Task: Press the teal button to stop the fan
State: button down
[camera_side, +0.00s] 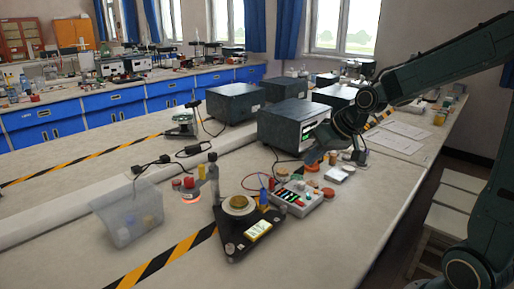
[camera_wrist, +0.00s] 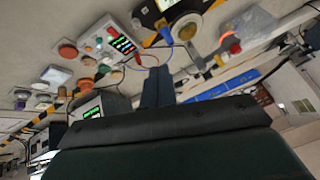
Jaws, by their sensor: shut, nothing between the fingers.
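I cannot pick out a teal button for certain at this size, nor a fan. My gripper (camera_side: 314,158) is shut and empty, above and behind the box in the side view. In the wrist view my shut fingers (camera_wrist: 158,70) point up the picture, below and to the right of the box, apart from it.
A black base with a round brass-coloured plate (camera_side: 238,204) stands left of the box. Orange round pieces (camera_wrist: 67,50) lie by the box. A dark instrument (camera_side: 292,124) is behind, and a clear bin (camera_side: 112,208) is at left. Cables run near the box.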

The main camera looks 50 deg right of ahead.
jog(key=w+d+f+m, duration=0.2)
jog(key=w+d+f, duration=0.3)
jog(key=d, duration=0.1)
jog(key=m+t, duration=0.2)
jog(key=m, duration=0.1)
send_over(309, 198)
notch_tip(309, 198, down, 6)
jog(key=shift+s+d+f, duration=0.15)
jog(key=shift+s+d, duration=0.1)
jog(key=shift+s, duration=0.2)
jog(key=shift+f, duration=0.2)
jog(key=shift+f, duration=4.2)
jog(key=shift+f, duration=0.8)
jog(key=shift+r, duration=0.8)
jog(key=shift+r, duration=0.15)
